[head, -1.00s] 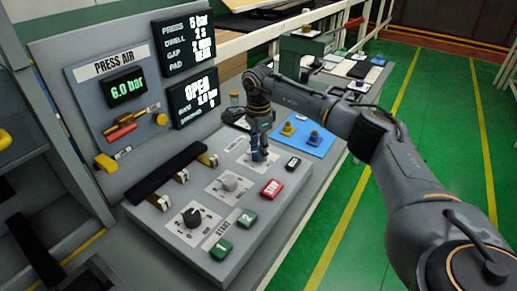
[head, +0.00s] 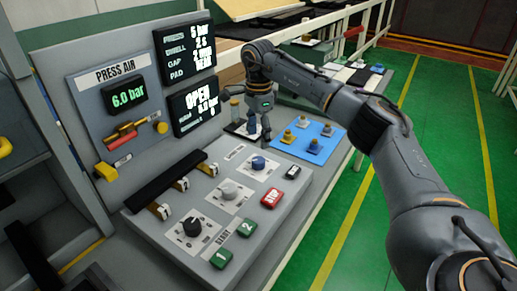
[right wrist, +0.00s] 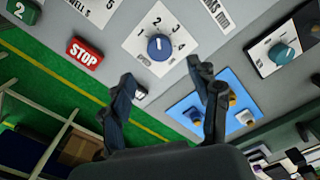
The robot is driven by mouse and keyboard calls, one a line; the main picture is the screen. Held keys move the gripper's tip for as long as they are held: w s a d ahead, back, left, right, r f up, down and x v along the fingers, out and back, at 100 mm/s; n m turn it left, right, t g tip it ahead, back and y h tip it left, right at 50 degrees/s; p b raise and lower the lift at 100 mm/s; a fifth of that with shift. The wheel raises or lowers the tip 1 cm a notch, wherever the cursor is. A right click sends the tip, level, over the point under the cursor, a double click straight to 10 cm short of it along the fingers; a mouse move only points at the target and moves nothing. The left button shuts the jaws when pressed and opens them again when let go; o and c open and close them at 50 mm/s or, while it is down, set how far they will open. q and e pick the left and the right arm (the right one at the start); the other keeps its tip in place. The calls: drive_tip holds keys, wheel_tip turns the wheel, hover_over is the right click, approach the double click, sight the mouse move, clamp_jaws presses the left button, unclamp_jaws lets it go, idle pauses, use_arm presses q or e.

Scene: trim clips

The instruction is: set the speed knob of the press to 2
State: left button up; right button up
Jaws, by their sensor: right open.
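The press's sloped panel carries a blue knob (head: 258,162), a light grey knob (head: 229,189) and a black knob (head: 192,224). In the right wrist view the blue knob (right wrist: 161,48) sits on a white plate marked 1 to 4. Its white pointer mark appears to point at the 2. The small lettering under it is hard to read. My right gripper (head: 254,138) is open and empty, beyond the blue knob and apart from it. Its spread fingers (right wrist: 163,77) show below the knob in the right wrist view. My left gripper is not in view.
A red STOP button (head: 272,193) and green buttons 1 (head: 221,259) and 2 (head: 246,228) are near the knobs. A blue mat (head: 292,150) with several small parts lies past the panel. The press air board (head: 127,97) stands behind. Green floor is clear at right.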

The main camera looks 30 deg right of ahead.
drive_tip(key=shift+r, duration=1.75)
